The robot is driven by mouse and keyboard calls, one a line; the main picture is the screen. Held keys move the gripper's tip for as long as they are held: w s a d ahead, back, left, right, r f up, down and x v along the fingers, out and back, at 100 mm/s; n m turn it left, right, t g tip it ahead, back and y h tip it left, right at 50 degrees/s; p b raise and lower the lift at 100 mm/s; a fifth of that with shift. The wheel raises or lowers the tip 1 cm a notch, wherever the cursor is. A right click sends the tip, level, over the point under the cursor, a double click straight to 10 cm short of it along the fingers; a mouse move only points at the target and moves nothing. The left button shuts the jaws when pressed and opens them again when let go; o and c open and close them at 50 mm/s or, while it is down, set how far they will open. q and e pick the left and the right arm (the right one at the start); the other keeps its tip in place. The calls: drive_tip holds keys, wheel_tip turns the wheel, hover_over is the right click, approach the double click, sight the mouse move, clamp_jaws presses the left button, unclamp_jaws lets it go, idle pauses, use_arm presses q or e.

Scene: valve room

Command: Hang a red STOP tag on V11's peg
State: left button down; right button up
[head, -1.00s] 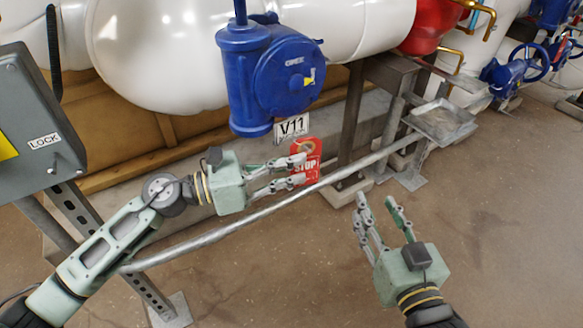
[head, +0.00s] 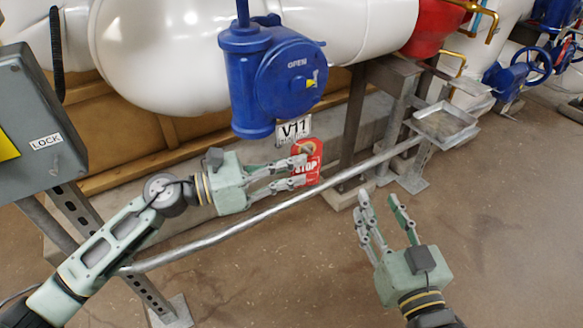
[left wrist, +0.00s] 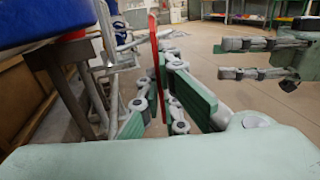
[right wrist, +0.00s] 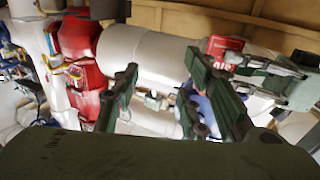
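The red STOP tag (head: 312,172) stands upright just below the white V11 plate (head: 294,130), under the blue valve (head: 280,80). My left gripper (head: 303,171) is shut on its left edge. In the left wrist view the tag (left wrist: 155,45) shows edge-on between the fingers. The tag also shows in the right wrist view (right wrist: 222,48). V11's peg cannot be made out, and I cannot tell whether the tag's top touches it. My right gripper (head: 382,206) is open and empty, lower right of the tag.
A grey rail (head: 250,222) runs slantwise below my left gripper. A metal tray (head: 445,122) is mounted at the rail's far end. A grey LOCK box (head: 35,120) stands at the left. White pipes (head: 160,50) are behind. The floor on the right is clear.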

drive_tip(key=shift+r, duration=0.1)
use_arm(q)
drive_tip(key=shift+w+a+f+b, duration=0.25)
drive_tip(key=shift+w+f+b, duration=0.05)
drive_tip(key=shift+b, duration=0.25)
use_arm(e)
drive_tip(key=shift+s+a+r+t+y, duration=0.2)
drive_tip(key=shift+r+t, duration=0.65)
drive_tip(key=shift+r, duration=0.5)
drive_tip(key=shift+s+a+r+t+y, duration=0.1)
drive_tip(key=shift+r+t+y, duration=0.1)
drive_tip(key=shift+r+t, duration=0.9)
drive_tip(key=shift+r+g, duration=0.2)
drive_tip(key=shift+g, duration=0.05)
use_arm(q)
drive_tip(key=shift+w+f+b, duration=0.15)
drive_tip(key=shift+f+b, duration=0.05)
drive_tip(key=shift+b, duration=0.2)
use_arm(e)
drive_tip(key=r+t, duration=0.1)
drive_tip(key=s+r+y, duration=0.1)
drive_tip(key=r, duration=0.1)
drive_tip(key=shift+s+r+t, duration=0.1)
drive_tip(key=shift+s+t, duration=0.1)
drive_tip(key=shift+t, duration=0.2)
drive_tip(key=shift+r, duration=0.1)
use_arm(q)
drive_tip(key=c, duration=1.9)
unclamp_jaws()
